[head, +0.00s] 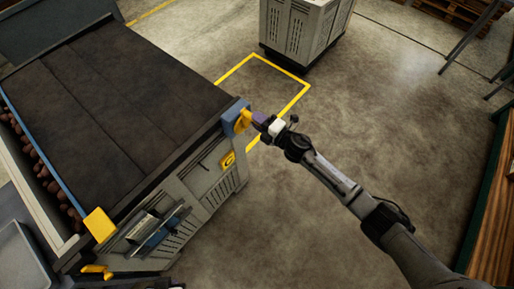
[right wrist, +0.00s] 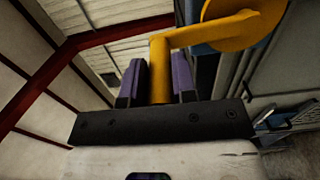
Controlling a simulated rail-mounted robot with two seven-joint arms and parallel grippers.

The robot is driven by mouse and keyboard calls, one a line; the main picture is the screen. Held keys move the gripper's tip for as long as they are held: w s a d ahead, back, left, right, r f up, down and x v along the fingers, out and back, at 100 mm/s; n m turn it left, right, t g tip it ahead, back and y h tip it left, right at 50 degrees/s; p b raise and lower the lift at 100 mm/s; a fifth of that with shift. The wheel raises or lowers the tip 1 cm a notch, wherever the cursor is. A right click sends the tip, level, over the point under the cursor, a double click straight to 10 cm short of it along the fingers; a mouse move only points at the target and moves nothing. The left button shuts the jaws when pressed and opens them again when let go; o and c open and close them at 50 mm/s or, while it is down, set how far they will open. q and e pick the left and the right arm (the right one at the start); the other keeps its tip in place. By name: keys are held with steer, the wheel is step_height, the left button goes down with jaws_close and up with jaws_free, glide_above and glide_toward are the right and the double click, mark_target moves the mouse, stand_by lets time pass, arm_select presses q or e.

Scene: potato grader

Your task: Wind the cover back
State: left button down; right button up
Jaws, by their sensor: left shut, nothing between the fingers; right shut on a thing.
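The dark brown cover (head: 95,95) lies spread over most of the grader's top. A yellow crank (head: 243,121) sits on a blue housing (head: 232,110) at the grader's right corner. In the right wrist view the crank's upright grip (right wrist: 159,65) stands between two purple fingers, with its arm running to a round yellow hub (right wrist: 230,20). My right gripper (head: 262,122) is shut on this grip; it also shows in the right wrist view (right wrist: 158,82). I do not make out my left gripper in either view.
Potatoes (head: 45,172) show along the cover's left edge, beside a blue strip. A yellow block (head: 99,224) sits at the grader's near corner. A grey slatted bin (head: 300,28) stands at the back by yellow floor lines. The floor (head: 330,120) around my right arm is clear.

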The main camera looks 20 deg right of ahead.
steer(key=shift+w, duration=0.25)
